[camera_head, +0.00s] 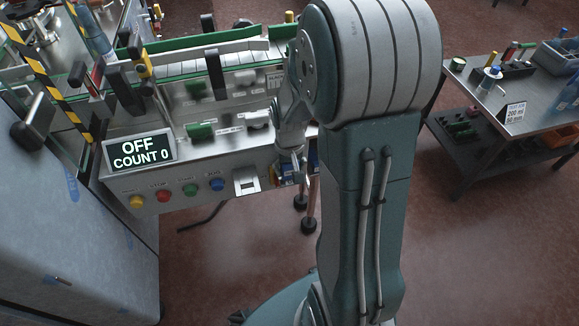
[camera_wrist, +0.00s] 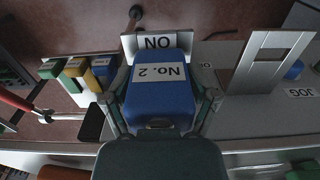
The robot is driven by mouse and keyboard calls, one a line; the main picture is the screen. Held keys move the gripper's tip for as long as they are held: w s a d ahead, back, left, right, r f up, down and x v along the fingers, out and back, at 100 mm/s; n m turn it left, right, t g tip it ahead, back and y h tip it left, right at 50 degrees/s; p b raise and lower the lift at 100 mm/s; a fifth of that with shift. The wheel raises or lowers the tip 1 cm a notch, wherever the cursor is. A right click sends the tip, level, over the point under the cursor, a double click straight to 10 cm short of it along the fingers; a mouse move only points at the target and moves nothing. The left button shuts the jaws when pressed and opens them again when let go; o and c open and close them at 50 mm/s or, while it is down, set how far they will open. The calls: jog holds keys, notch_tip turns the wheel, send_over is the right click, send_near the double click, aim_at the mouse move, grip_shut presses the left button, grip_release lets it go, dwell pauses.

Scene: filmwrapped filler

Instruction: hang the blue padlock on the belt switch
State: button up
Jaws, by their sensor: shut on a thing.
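The blue padlock (camera_wrist: 158,100), labelled "No. 2", sits between the two fingers of my gripper (camera_wrist: 160,108) in the wrist view. The gripper is shut on its body. Its shackle is not clear to see. A plate lettered "ON" (camera_wrist: 158,42), upside down here, shows just beyond the padlock. A metal bracket with a rectangular window (camera_wrist: 266,62) is to the right, apart from the padlock. It appears in the head view as a pale plate (camera_head: 246,180) right of the blue button; I cannot tell which part is the belt switch. In the head view my gripper (camera_head: 289,168) is partly hidden by my arm.
Green (camera_wrist: 51,69), yellow (camera_wrist: 76,68) and blue (camera_wrist: 102,66) blocks stand left of my gripper in the wrist view. The display (camera_head: 140,152) reads "OFF, COUNT 0" above coloured buttons. A side table (camera_head: 520,120) with tools stands right. Floor between is clear.

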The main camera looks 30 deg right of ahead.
jog(key=shift+s+f, duration=0.15)
jog(key=shift+f, duration=0.2)
dwell(0.8)
jog(key=o, duration=1.2)
jog(key=shift+c, duration=0.2)
jog(key=shift+r, duration=0.1)
jog(key=shift+w+r, duration=0.2)
jog(key=shift+r, duration=0.15)
notch_tip(320, 180, up, 11)
jog(key=s+a+r+n+t, duration=0.3)
jog(key=s+a+r+t, duration=0.2)
jog(key=s+a+r, duration=0.5)
jog(key=s, duration=0.2)
jog(key=shift+s+a+r+t, duration=0.3)
jog(key=shift+s+a, duration=0.05)
jog(key=shift+s, duration=0.05)
